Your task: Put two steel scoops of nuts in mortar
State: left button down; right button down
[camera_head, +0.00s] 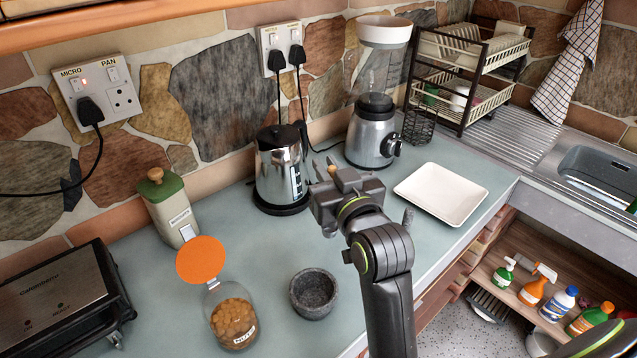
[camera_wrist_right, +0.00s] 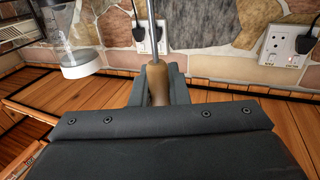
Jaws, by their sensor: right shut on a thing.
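The nuts sit in a glass jar (camera_head: 235,322) with its orange lid (camera_head: 201,259) swung open, at the lower left of the head view. The dark stone mortar (camera_head: 314,292) stands to the right of the jar; its bowl looks empty. My right gripper (camera_head: 332,180) is over the counter, behind the mortar in the picture and in front of the kettle. In the right wrist view it is shut on the brown wooden handle of the steel scoop (camera_wrist_right: 158,86). A thin steel shaft runs up from the handle; the scoop's bowl is not clear. My left gripper is out of view.
A steel kettle (camera_head: 281,168) and a blender (camera_head: 372,130) stand against the stone wall. A white square plate (camera_head: 441,194) lies right of my arm.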

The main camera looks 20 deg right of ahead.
aim_at(313, 292)
jog(key=k+u, duration=0.15)
jog(key=k, duration=0.5)
jog(key=u, duration=1.4)
jog(key=k+l, duration=0.15)
jog(key=l, duration=0.25)
jog(key=k+l+u, duration=0.1)
jog(key=l, duration=0.35)
jog(key=k+l, duration=0.2)
jog(key=l, duration=0.2)
jog(key=k+l+u, duration=0.15)
jog(key=l, duration=0.3)
